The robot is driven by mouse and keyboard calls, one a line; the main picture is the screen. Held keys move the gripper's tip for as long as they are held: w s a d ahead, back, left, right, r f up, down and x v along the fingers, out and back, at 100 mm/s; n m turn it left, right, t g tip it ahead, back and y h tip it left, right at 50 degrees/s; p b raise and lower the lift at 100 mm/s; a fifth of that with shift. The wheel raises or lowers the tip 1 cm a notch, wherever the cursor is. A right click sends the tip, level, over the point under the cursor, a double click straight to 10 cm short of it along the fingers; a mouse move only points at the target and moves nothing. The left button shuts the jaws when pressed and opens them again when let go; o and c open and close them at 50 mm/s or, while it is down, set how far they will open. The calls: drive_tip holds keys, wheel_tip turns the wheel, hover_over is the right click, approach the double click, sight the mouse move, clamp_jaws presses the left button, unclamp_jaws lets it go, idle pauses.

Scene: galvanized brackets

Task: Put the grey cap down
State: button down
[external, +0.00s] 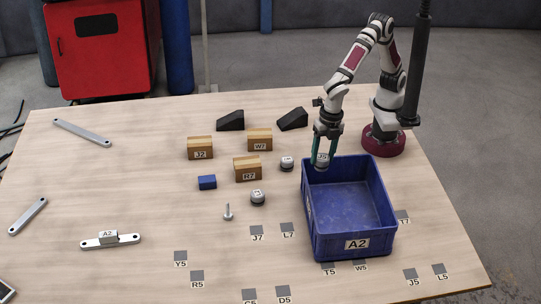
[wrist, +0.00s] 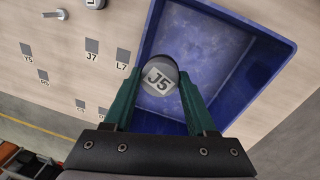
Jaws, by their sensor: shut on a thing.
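My gripper (external: 323,152) is shut on a grey cap (external: 322,160) with a white label. The label reads J5 in the wrist view, where the cap (wrist: 159,79) sits between the green fingers. In the external view the cap is at the back left corner of the blue bin (external: 348,241), which is labelled A2. In the wrist view the cap is seen against the bin's inside, near its left wall. The height of the cap over the bin is hard to tell. The bin looks empty.
Other grey caps (external: 287,163) (external: 258,198) stand left of the bin, with a bolt (external: 228,212) and a blue block (external: 207,182). Wooden blocks (external: 248,174) and black wedges (external: 230,121) are behind. Dark labelled squares, such as J5 (external: 410,274), mark the table's front.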

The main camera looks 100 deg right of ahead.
sight(324, 167)
drive_tip(key=f, duration=0.4)
drive_tip(key=shift+s+a+f, duration=0.2)
drive_tip(key=shift+a, duration=0.1)
drive_tip(key=s+a+f, duration=0.1)
drive_tip(key=a+f, duration=0.1)
drive_tip(key=a, duration=0.1)
drive_tip(key=s+a+f, duration=0.2)
drive_tip(key=a, duration=0.1)
drive_tip(key=s+a+f, duration=0.1)
drive_tip(key=a+f, duration=0.1)
drive_tip(key=a, duration=0.1)
drive_tip(key=shift+s+a+f, duration=0.15)
drive_tip(key=shift+s+a, duration=0.05)
drive_tip(key=shift+s, duration=0.1)
wheel_tip(324, 167, down, 4)
drive_tip(key=shift+a+f, duration=0.1)
drive_tip(key=shift+a, duration=0.05)
drive_tip(key=shift+f, duration=0.15)
drive_tip(key=shift+c, duration=1)
unclamp_jaws()
